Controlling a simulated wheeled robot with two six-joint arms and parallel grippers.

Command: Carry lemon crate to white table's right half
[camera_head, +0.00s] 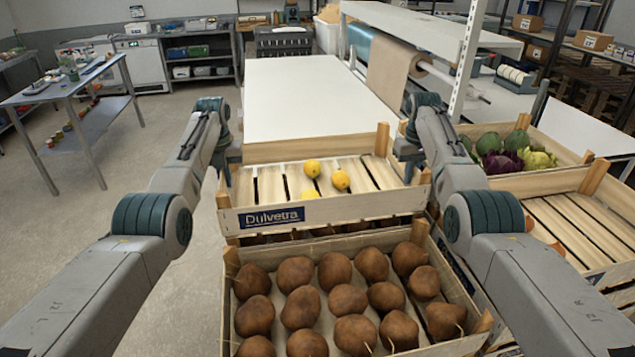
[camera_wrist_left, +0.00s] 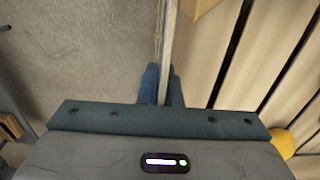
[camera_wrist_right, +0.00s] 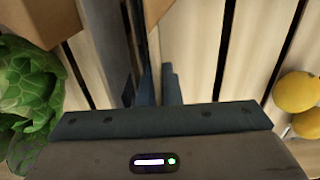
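The lemon crate (camera_head: 345,212), a slatted wooden box with a blue "Dulvetra" label, is in the middle of the head view and holds a few yellow lemons (camera_head: 340,180). My left gripper (camera_head: 229,166) is at its left wall; in the left wrist view the fingers (camera_wrist_left: 162,85) close around that wall (camera_wrist_left: 166,35). My right gripper (camera_head: 411,165) is at its right wall; in the right wrist view its fingers (camera_wrist_right: 152,90) straddle the wall. The white table (camera_head: 310,95) lies beyond the crate, its top bare. The crate's underside is hidden.
A shelf post (camera_head: 465,60) and paper roll (camera_head: 395,70) border the table's right side.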

